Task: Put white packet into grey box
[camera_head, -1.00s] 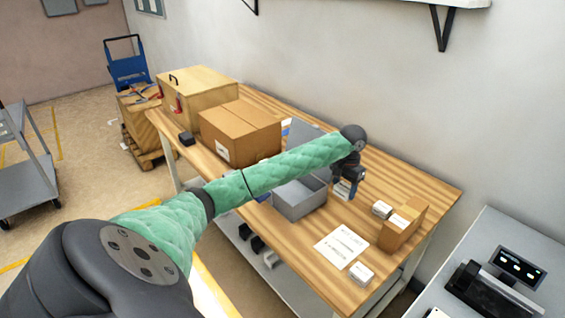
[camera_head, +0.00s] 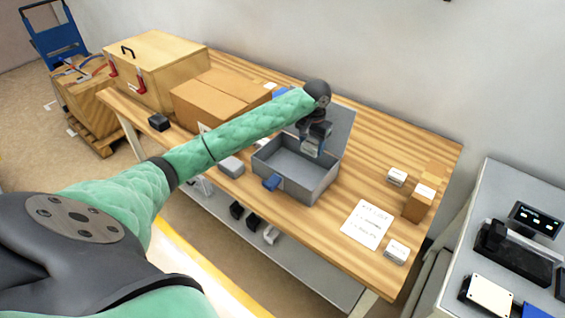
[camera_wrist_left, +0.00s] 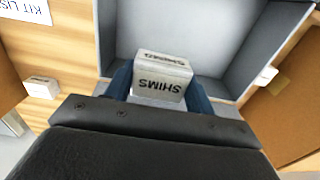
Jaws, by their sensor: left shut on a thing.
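The white packet (camera_wrist_left: 162,78), marked SHIMS, is held between the blue fingers of my left gripper (camera_head: 314,143). In the head view the gripper points down over the right, rear part of the open grey box (camera_head: 313,188). The box's lid stands up behind it, partly hidden by my wrist. In the wrist view the grey box (camera_wrist_left: 225,28) opens out beyond the packet, and its visible floor is empty. I cannot tell how far the packet is above the box floor. My right gripper is not in view.
Cardboard boxes (camera_head: 222,98) and a wooden case (camera_head: 155,72) stand left on the table. At right are small white packets (camera_head: 397,177), a brown carton (camera_head: 420,203) and a printed sheet (camera_head: 367,224). A small grey block (camera_head: 231,166) lies left of the grey box.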

